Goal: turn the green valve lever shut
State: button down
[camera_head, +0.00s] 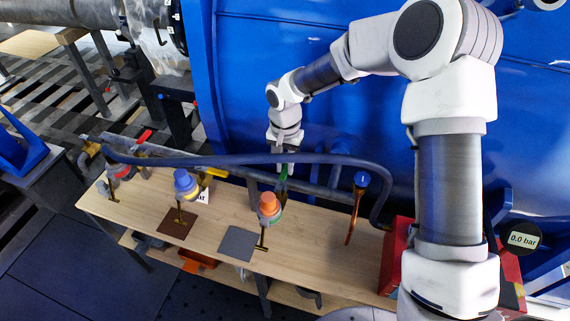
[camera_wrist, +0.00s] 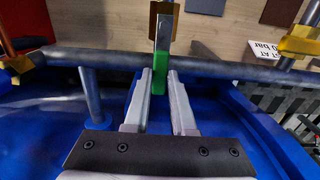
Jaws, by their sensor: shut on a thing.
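The green valve lever (camera_head: 283,174) stands behind the orange-capped valve at the right part of the wooden bench. In the wrist view the lever (camera_wrist: 160,66) runs up to a brass valve part (camera_wrist: 165,10), with a grey metal stretch between. My gripper (camera_head: 284,168) reaches down to the lever from above. In the wrist view its two fingers (camera_wrist: 160,76) lie on either side of the green end and are shut on it. The lever's lower end is partly hidden between the fingers.
Other valves stand on the bench (camera_head: 320,240), with a red lever (camera_head: 143,136) and a yellow lever (camera_head: 216,173). The blue tank wall (camera_head: 270,60) is behind. A gauge (camera_head: 522,239) reads 0.0 bar.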

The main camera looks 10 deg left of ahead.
jog(key=shift+d+f+m+b, duration=0.1)
jog(key=shift+d+m+b, duration=0.3)
jog(key=shift+m+b, duration=0.6)
jog(key=shift+s+d+m+b, duration=0.3)
jog(key=shift+d+m+b, duration=0.3)
jog(key=shift+m+b, duration=0.65)
jog(key=s+d+m+b, duration=0.2)
jog(key=s+m, duration=0.3)
jog(key=m, duration=0.8)
jog(key=shift+s+d, duration=0.4)
jog(key=shift+d, duration=0.05)
jog(key=shift+m, duration=0.35)
jog(key=c, duration=0.7)
grip_release()
jog(key=shift+s, duration=0.1)
jog(key=shift+c, duration=0.2)
